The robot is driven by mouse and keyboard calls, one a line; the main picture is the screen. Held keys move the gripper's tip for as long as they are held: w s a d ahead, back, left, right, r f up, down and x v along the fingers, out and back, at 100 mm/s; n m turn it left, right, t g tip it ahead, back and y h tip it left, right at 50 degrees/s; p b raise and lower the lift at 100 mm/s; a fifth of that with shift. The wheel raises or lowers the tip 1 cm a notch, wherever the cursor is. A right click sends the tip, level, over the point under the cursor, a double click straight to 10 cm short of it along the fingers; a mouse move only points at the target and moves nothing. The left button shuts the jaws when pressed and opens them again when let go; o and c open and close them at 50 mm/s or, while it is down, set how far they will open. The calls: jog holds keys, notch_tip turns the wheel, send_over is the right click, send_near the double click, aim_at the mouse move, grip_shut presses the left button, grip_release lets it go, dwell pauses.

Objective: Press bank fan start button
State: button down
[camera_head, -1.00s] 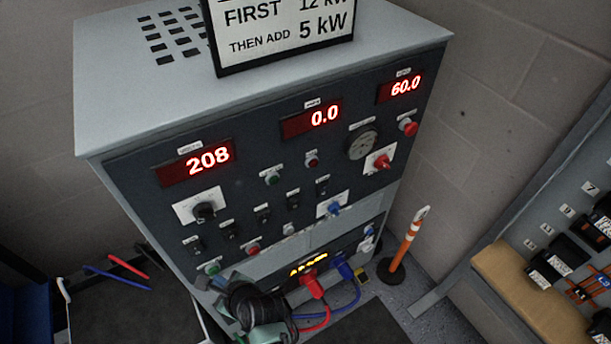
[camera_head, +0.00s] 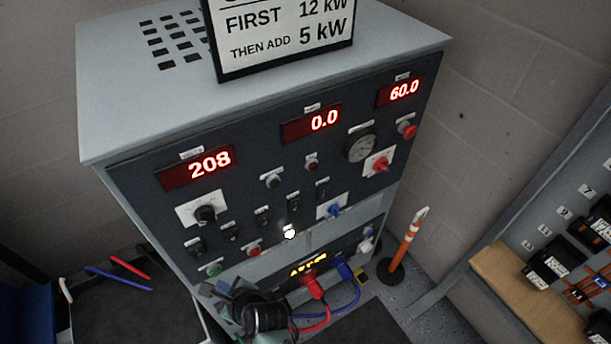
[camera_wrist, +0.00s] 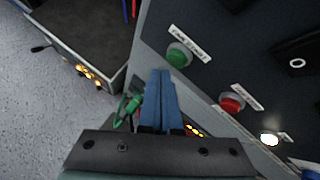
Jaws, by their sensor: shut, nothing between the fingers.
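In the wrist view, a green button (camera_wrist: 178,56) with a white label above it, too blurred to read for certain, sits on the dark panel of the grey cabinet. A red button (camera_wrist: 232,102) and a brightly lit white lamp (camera_wrist: 270,140) follow to its lower right. My gripper (camera_wrist: 161,72) is shut and empty. Its blue fingertips are just left of and below the green button in the picture; I cannot tell the depth gap. In the head view, the green button (camera_head: 213,268) is at the panel's lower left, with my dark wrist below it.
The cabinet (camera_head: 120,110) has red displays reading 208, 0.0 and 60.0, plus knobs and switches. Red and blue cables (camera_head: 322,312) plug in below, close to my wrist. An orange-white post (camera_head: 406,246) stands at right. A green clip (camera_wrist: 130,103) shows beside my fingers.

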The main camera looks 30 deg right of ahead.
jog(key=shift+s, duration=0.1)
jog(key=s+p, duration=0.3)
jog(key=s, duration=0.3)
dwell(0.5)
dwell(0.6)
